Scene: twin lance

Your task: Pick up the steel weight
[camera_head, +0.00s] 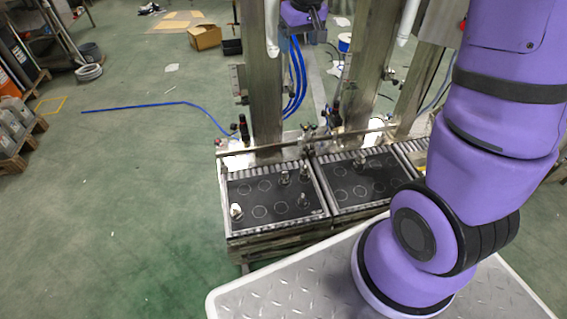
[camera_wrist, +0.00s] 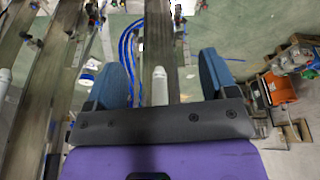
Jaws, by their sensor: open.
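Several small metal pieces stand on the black panels in the head view. A shiny rounded one, which looks like steel (camera_head: 236,211), is at the left front of the left panel (camera_head: 270,218). Darker pieces stand at its middle and right (camera_head: 303,200), and another is on the right panel (camera_head: 360,160). They are too small to tell which is the steel weight. My gripper (camera_wrist: 162,78) shows in the wrist view with its two blue-grey fingers apart. It holds nothing that I can see. None of the metal pieces is clear in the wrist view.
Upright metal posts (camera_head: 261,80) and blue hoses (camera_head: 297,80) stand behind the panels. A white-tipped tube (camera_wrist: 159,85) appears between my fingers, seemingly beyond them. A blue hose (camera_head: 160,105) lies on the green floor, which is largely open at left. A cardboard box (camera_head: 204,38) is farther back.

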